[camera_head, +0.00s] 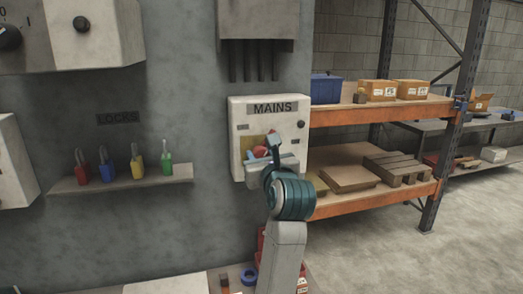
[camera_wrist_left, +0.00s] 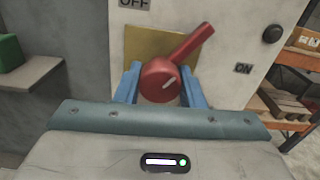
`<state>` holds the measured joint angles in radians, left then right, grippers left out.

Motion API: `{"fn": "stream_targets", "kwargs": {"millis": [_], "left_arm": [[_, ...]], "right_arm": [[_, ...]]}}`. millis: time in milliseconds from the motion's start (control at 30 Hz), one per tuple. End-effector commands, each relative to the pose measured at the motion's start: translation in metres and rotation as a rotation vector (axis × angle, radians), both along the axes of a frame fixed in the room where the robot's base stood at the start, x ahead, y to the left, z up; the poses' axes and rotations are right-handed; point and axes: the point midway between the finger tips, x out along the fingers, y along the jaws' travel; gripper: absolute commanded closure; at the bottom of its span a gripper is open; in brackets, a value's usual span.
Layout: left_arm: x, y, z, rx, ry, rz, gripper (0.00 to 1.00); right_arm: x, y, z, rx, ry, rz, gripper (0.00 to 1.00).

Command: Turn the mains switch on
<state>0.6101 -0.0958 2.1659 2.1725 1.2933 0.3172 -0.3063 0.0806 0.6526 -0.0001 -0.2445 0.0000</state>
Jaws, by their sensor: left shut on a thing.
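The mains box (camera_head: 238,107) is a pale wall box labelled MAINS. Its red switch (camera_head: 258,153) has a round hub and a lever, in front of a yellow plate (camera_wrist_left: 136,45). In the left wrist view the lever of the red switch (camera_wrist_left: 188,47) points up and right, between the OFF label (camera_wrist_left: 135,3) and the ON label (camera_wrist_left: 243,69). My left gripper (camera_wrist_left: 160,84) has its blue fingers on both sides of the hub and is shut on it. In the head view this gripper (camera_head: 268,150) hides part of the switch. My right gripper is not in view.
A small shelf (camera_head: 125,181) on the wall to the left holds several coloured padlocks. A grey box (camera_head: 256,20) with cables hangs above the mains box. An orange-beamed rack (camera_head: 375,112) with cartons stands to the right. Open floor (camera_head: 480,235) lies beyond it.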

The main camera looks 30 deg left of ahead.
Motion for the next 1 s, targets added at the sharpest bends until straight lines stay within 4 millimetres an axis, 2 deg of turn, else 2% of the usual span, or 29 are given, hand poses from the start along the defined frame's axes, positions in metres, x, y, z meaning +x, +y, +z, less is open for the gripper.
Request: {"fn": "stream_targets", "kwargs": {"millis": [33, 467, 800, 1000], "left_arm": [[0.000, 0.000, 0.003, 0.028, 0.036, 0.000, 0.87], [0.000, 0.000, 0.005, 0.294, 0.349, -0.001, 0.87], [0.000, 0.000, 0.004, 0.485, 0.572, -0.002, 0.87], [0.000, 0.000, 0.003, 0.565, 0.665, -0.001, 0.87]], "right_arm": [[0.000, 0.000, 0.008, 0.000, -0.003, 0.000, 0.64], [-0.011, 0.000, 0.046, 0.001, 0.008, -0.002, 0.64], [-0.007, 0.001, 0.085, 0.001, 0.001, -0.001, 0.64], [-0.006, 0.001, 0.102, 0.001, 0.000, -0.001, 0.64]]}}
